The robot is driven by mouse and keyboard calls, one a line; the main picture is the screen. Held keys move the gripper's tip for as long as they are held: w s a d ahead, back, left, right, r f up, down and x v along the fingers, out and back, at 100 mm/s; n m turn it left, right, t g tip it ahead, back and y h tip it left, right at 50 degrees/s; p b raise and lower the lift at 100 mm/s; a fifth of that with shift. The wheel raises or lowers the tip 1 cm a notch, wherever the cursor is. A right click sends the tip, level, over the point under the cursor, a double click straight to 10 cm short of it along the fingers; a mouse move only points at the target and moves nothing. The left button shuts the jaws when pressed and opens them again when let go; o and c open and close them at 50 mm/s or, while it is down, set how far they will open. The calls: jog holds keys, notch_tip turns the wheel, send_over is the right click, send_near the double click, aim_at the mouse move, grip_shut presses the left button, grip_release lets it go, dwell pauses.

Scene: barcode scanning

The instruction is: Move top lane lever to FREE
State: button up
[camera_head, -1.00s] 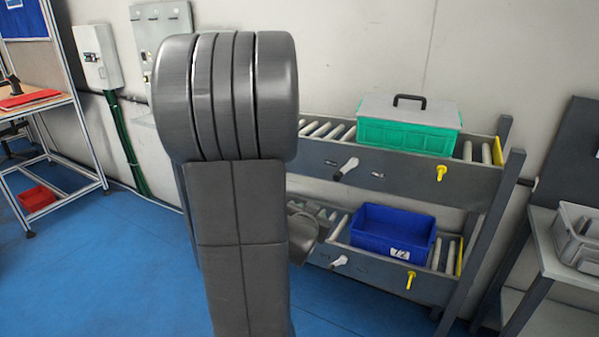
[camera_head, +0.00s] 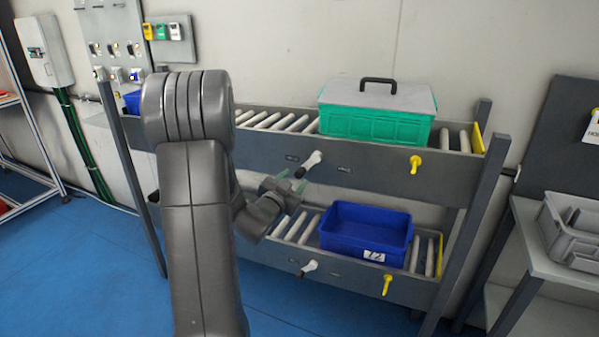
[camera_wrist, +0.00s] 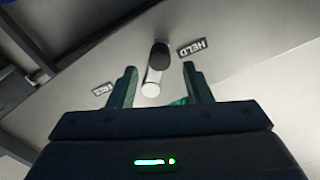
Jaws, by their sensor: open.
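The top lane lever (camera_head: 311,160) is a white handle with a black tip on the front rail of the upper lane. In the head view its black tip points down and left. In the wrist view the lever (camera_wrist: 153,80) shows ahead, between the lines of the fingers, with its black tip near the HELD label (camera_wrist: 193,48). Another label (camera_wrist: 103,89), seemingly FREE, lies on the other side. My gripper (camera_head: 291,183) is open, with green fingers, just below and left of the lever. In the wrist view nothing is gripped; contact cannot be told.
A lidded green crate (camera_head: 375,124) sits on the upper rollers. A blue bin (camera_head: 345,232) sits on the lower lane, above a similar lower lever (camera_head: 309,267). Yellow handles (camera_head: 416,163) are at right. A grey table (camera_head: 530,250) stands right; blue floor is open at left.

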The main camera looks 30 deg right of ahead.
aim_at(298, 175)
jog(key=shift+x, duration=2.75)
